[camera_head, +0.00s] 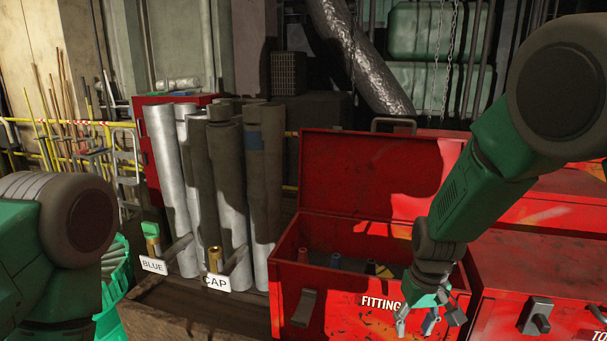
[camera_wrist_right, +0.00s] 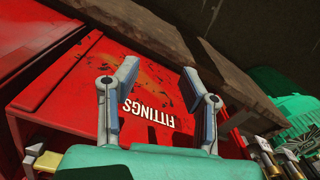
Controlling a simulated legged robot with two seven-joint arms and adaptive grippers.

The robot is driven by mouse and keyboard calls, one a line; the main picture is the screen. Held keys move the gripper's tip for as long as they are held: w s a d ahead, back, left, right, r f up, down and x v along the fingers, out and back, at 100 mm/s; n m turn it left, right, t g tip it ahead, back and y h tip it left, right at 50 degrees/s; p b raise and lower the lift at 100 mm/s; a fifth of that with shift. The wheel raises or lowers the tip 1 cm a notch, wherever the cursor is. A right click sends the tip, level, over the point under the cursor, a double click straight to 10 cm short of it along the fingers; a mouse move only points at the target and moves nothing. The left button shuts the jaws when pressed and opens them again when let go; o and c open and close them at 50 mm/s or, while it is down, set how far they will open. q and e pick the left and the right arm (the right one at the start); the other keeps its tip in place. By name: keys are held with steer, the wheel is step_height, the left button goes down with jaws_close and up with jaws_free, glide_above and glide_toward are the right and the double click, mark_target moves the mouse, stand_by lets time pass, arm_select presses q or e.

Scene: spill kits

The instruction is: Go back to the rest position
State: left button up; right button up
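My right gripper (camera_head: 428,322) hangs in front of the red fittings box (camera_head: 350,310), at the right end of its label. In the right wrist view the two fingers of the right gripper (camera_wrist_right: 160,76) are spread apart, with nothing between them. The box's front with the word FITTINGS (camera_wrist_right: 149,116) shows behind them. The box's lid (camera_head: 365,178) is up, and several small fittings (camera_head: 335,261) lie inside. Of my left arm only a green and grey link shows at the left edge of the head view; its gripper is out of view.
Another red box (camera_head: 560,318) stands at the right. A green basket (camera_head: 115,270) is at the left.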

steer(key=s+d+f+h+b, duration=0.1)
steer(key=s+d+f+b, duration=0.25)
steer(key=s+f, duration=0.65)
steer(key=s+d+f+b, duration=0.3)
steer(key=s+f+b, duration=0.25)
steer(key=f, duration=0.75)
steer(key=s+f+b, duration=0.2)
steer(key=s+f, duration=0.2)
steer(key=s, duration=0.4)
steer(key=s+f+b, duration=0.3)
steer(key=s, duration=0.6)
steer(key=shift+s+a+f+y, duration=0.15)
steer(key=shift+s+f+y, duration=0.05)
steer(key=shift+f+y, duration=0.15)
steer(key=shift+w, duration=0.1)
